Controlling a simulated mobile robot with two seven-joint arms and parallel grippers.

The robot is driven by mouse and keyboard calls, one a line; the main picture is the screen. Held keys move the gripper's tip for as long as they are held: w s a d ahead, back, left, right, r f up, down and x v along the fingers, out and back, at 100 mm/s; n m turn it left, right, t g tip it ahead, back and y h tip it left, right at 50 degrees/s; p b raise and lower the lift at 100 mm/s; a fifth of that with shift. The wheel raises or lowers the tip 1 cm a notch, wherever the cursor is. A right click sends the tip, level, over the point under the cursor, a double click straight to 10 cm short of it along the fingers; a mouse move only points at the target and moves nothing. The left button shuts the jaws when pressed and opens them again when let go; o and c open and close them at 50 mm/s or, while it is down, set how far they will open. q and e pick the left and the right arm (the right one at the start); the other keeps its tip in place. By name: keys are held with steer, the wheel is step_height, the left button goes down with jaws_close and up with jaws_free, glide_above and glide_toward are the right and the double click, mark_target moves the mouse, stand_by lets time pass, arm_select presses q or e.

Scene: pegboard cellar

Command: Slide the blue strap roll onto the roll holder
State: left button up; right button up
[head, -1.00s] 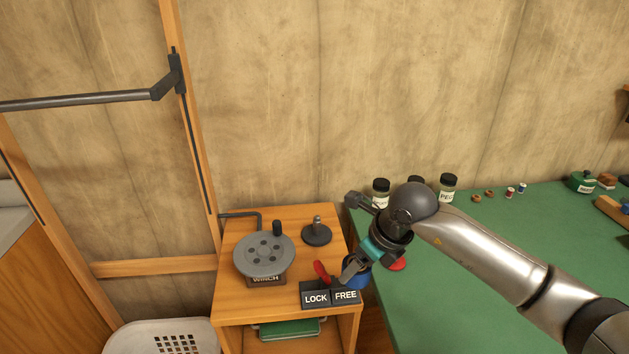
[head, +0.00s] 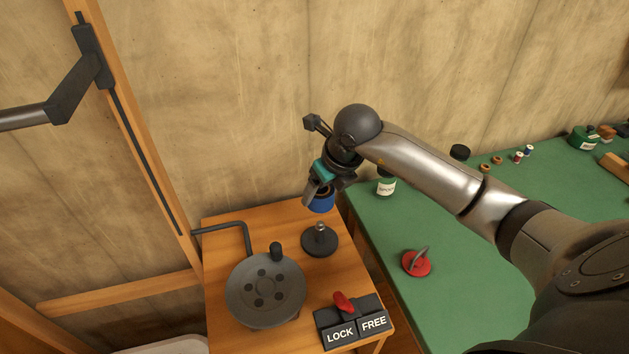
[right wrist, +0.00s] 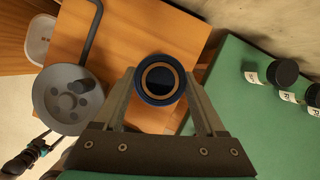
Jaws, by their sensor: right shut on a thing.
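The blue strap roll (head: 321,205) is held between the fingers of my right gripper (head: 316,194), in the air at the back right of the wooden cabinet top. In the right wrist view the roll (right wrist: 160,102) shows end-on, with a tan inner ring and a dark hole, between the two fingers. The roll holder (head: 320,241), a dark round base with a short upright post, stands on the cabinet just below the roll, apart from it. The roll seems to hide it in the right wrist view. My left gripper (right wrist: 22,162) shows small at that view's lower left, its fingers unclear.
A grey winch wheel (head: 265,290) and a LOCK/FREE box (head: 351,325) with a red lever share the cabinet top. A red disc with a grey handle (head: 416,263) lies on the green table (head: 460,300). Jars stand near the wall.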

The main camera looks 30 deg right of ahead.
mark_target(321, 223)
steer(key=shift+s+f+b, duration=0.2)
steer(key=shift+f+b, duration=0.1)
steer(key=shift+f, duration=0.4)
step_height(321, 223, down, 7)
steer(key=b, duration=0.5)
steer(key=shift+w+r+b, duration=0.1)
steer(key=shift+r+b, duration=0.1)
steer(key=shift+b, duration=0.1)
arm_select(q)
step_height(321, 223, down, 8)
steer(key=b, duration=0.1)
steer(key=shift+b, duration=0.3)
arm_select(e)
steer(key=shift+f, duration=0.95)
arm_select(q)
steer(key=shift+s, duration=0.1)
arm_select(e)
steer(key=shift+f, duration=0.2)
arm_select(q)
steer(key=shift+f+b, duration=0.85)
steer(key=shift+b, duration=0.05)
arm_select(e)
steer(key=shift+f, duration=0.95)
steer(key=o, duration=1.3)
